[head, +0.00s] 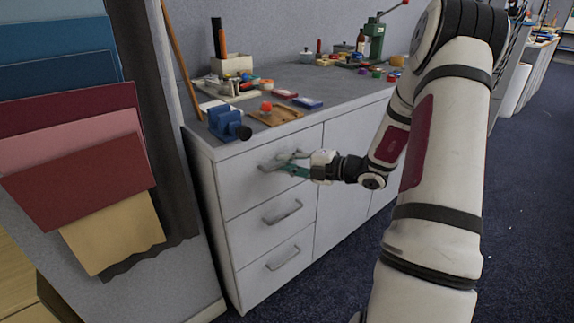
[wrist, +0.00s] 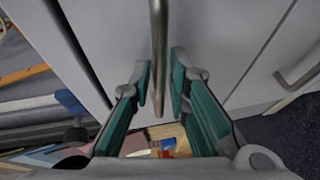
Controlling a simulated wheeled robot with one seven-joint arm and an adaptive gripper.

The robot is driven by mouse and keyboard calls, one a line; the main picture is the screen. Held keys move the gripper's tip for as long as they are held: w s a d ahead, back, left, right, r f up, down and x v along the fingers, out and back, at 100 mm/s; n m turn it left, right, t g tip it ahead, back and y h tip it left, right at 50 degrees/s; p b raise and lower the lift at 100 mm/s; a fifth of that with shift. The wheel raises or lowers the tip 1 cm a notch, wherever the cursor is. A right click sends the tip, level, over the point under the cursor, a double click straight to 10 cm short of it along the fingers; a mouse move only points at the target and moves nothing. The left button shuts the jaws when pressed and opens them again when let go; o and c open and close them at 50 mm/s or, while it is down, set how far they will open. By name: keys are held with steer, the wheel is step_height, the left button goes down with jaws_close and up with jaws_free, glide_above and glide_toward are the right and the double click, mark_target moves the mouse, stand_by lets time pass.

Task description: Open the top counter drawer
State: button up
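The white counter (head: 345,175) has a column of drawers at its left end. The top drawer (head: 242,190) looks shut, its front flush with the fronts below. Its grey bar handle (head: 266,166) is partly hidden by my gripper (head: 288,163) in the head view. In the wrist view, the handle (wrist: 158,50) runs between the two green-padded fingers of my gripper (wrist: 161,82). The fingers are apart, one on each side of the bar, with narrow gaps showing. I cannot tell whether either pad touches it.
The middle drawer handle (head: 283,212) and bottom drawer handle (head: 283,258) stick out below. A blue vise (head: 227,122), a wooden board (head: 275,114) and small tools lie on the countertop. Fabric samples (head: 75,140) hang at the left. Dark carpet (head: 525,200) is open at the right.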

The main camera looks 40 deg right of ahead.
jaws_close()
steer(key=shift+s, duration=0.1)
steer(key=s+p, duration=1.3)
steer(key=s, duration=1.5)
steer(key=shift+d, duration=0.45)
steer(key=shift+s, duration=0.1)
jaws_free()
